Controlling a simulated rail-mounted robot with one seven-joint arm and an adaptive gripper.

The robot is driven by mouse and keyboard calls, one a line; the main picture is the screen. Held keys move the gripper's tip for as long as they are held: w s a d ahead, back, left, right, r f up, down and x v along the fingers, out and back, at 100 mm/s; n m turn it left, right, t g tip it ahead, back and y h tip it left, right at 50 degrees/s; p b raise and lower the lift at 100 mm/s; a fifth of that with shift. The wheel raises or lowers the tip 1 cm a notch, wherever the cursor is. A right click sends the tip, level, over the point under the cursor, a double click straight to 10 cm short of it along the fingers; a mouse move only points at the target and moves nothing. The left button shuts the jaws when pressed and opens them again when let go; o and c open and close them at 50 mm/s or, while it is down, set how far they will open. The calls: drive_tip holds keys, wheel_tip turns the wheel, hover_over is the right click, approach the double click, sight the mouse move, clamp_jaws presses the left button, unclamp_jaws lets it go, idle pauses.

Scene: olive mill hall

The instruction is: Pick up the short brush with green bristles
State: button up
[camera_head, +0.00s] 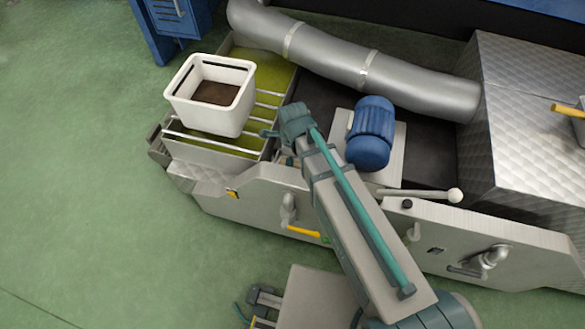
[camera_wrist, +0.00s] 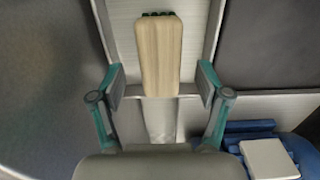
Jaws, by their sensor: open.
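In the wrist view a short brush (camera_wrist: 159,55) shows as a pale wooden block, with dark green bristles just visible at its far end. It lies on a narrow light metal surface (camera_wrist: 126,40). My gripper (camera_wrist: 161,84) is open, with one teal finger to each side of the block's near end and gaps between. I cannot tell how high the fingers are above it. In the head view my gripper (camera_head: 270,133) is beside the slatted tray, partly behind my arm. I cannot make out the brush there.
A white bin (camera_head: 235,113) with dark contents stands on the rails of a tray of green liquid (camera_head: 268,78), left of my gripper. A blue motor (camera_head: 371,134) is close on the right. A thick grey pipe (camera_head: 330,55) runs behind.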

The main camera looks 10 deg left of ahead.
wheel_tip(320, 180, down, 4)
drive_tip(key=shift+r+b, duration=0.25)
drive_tip(key=shift+b, duration=0.05)
drive_tip(key=shift+c, duration=0.3)
drive_tip(key=c, duration=1.2)
drive_tip(key=shift+c, duration=0.2)
drive_tip(key=shift+r, duration=0.2)
wheel_tip(320, 180, up, 10)
drive_tip(key=shift+f+p, duration=0.15)
drive_tip(key=shift+p, duration=0.95)
